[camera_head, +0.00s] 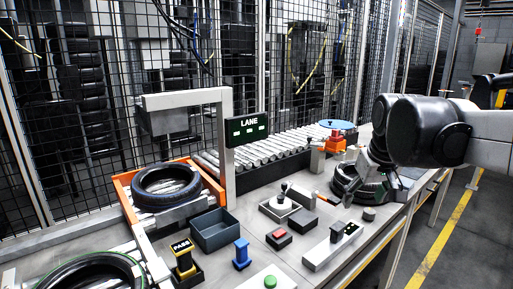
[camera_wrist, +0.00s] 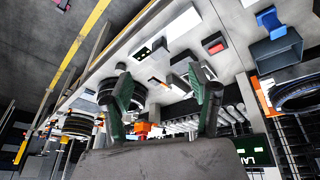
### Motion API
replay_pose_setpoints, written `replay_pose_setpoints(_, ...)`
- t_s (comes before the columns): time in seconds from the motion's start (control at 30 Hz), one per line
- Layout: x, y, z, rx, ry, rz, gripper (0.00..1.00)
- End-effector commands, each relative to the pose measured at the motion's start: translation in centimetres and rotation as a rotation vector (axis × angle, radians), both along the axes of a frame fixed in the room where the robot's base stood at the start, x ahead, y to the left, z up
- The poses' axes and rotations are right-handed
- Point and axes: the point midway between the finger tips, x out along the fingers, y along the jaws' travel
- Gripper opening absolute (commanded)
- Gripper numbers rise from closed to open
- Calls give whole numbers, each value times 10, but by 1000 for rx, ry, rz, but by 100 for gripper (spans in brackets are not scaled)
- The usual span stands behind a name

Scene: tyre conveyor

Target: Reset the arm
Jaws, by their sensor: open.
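My gripper (camera_wrist: 165,92) is open in the wrist view, its two dark green fingers apart with nothing held between them. In the head view my arm comes in from the right and ends above the right part of the bench (camera_head: 238,267). There it partly hides a stack of dark tyres (camera_head: 345,184). A tyre also shows behind the left finger in the wrist view (camera_wrist: 105,94). How high the fingers are above the bench is hard to tell.
A tyre (camera_head: 166,186) lies in an orange frame, and another (camera_head: 90,275) at front left. A grey bin (camera_head: 215,232), a yellow PASS stamp (camera_head: 182,252), a blue stamp (camera_head: 241,252) and button boxes stand on the bench. Behind are a LANE sign (camera_head: 248,129), rollers (camera_head: 270,153) and mesh fence.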

Motion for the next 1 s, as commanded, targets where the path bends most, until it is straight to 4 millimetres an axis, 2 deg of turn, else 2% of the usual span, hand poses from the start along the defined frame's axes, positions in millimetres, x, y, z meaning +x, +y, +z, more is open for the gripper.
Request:
replay_pose_setpoints(0.03,-17,6,-4,4,-15,-4,56)
replay_pose_setpoints(0.2,-63,21,-20,21,-66,-26,56)
replay_pose_setpoints(0.6,-159,47,-80,72,-181,-70,56)
replay_pose_setpoints(0.8,-183,52,-101,90,-213,-84,56)
replay_pose_setpoints(1.0,-187,53,-105,95,-221,-88,56)
